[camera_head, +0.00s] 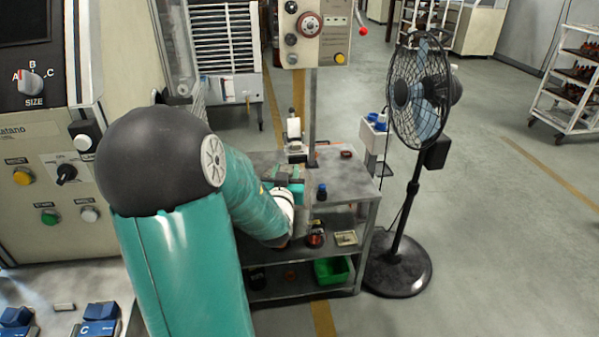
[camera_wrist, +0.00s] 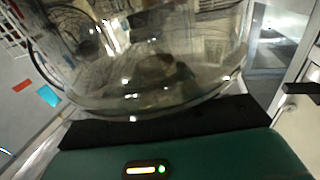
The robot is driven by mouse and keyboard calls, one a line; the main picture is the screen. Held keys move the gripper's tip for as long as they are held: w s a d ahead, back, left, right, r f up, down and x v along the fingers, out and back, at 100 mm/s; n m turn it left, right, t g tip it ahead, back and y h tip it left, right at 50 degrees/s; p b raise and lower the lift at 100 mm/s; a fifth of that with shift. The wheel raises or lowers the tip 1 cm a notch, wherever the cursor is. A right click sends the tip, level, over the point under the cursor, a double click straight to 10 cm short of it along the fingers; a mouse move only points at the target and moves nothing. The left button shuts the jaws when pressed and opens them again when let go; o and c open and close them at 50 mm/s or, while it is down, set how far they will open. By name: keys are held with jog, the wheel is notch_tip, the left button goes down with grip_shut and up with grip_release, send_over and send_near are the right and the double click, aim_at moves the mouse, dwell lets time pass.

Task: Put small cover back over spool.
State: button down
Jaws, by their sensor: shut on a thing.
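The small cover shows in the wrist view as a clear, curved, see-through shell (camera_wrist: 155,75) with a rounded rim, filling the upper middle. My gripper (camera_wrist: 165,122) is shut on it, with a dark finger pad along its near rim. In the head view my teal arm reaches down to the grey cart, and my gripper (camera_head: 290,188) is partly hidden behind it. I cannot make out the clear cover in the head view. I cannot pick out the spool with certainty in either view.
A large control machine (camera_head: 50,150) stands at left.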

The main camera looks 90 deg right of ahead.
jog(key=w+a+r, duration=0.1)
jog(key=w+a, duration=0.1)
jog(key=w, duration=0.9)
jog(key=w+d, duration=0.2)
jog(key=d, duration=1.1)
jog(key=w+d, duration=0.3)
jog(key=d, duration=1)
jog(key=shift+w+r, duration=0.25)
